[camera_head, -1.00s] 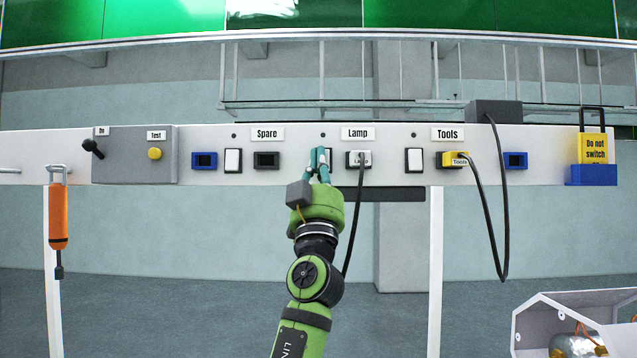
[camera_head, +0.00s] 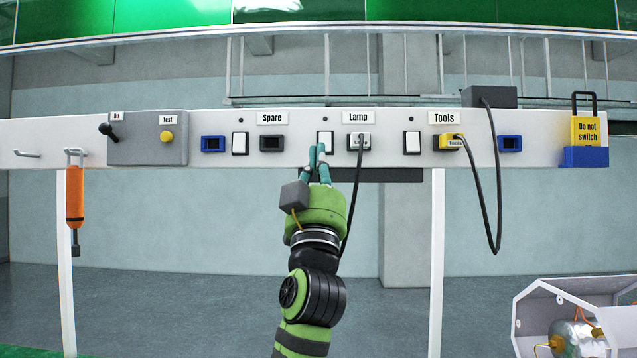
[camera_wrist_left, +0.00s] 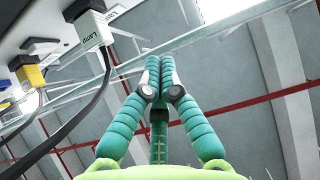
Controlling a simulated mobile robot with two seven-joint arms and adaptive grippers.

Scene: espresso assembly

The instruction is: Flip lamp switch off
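The lamp switch (camera_head: 325,137) is a white rocker in a dark frame on the wall panel, left of the Lamp label (camera_head: 358,117). Its lower part is hidden by my fingers; which way it is tipped I cannot tell. My left gripper (camera_head: 316,148) is at the switch's lower left, and whether it touches is unclear. In the left wrist view its teal fingers (camera_wrist_left: 160,62) meet at the tips with nothing between them. The white lamp plug (camera_head: 358,146) with a black cable sits right of the switch; it also shows in the wrist view (camera_wrist_left: 93,30). My right gripper is not in view.
Other white switches stand left (camera_head: 240,143) and right (camera_head: 412,142). A yellow Tools plug (camera_head: 449,142) has a hanging black cable.

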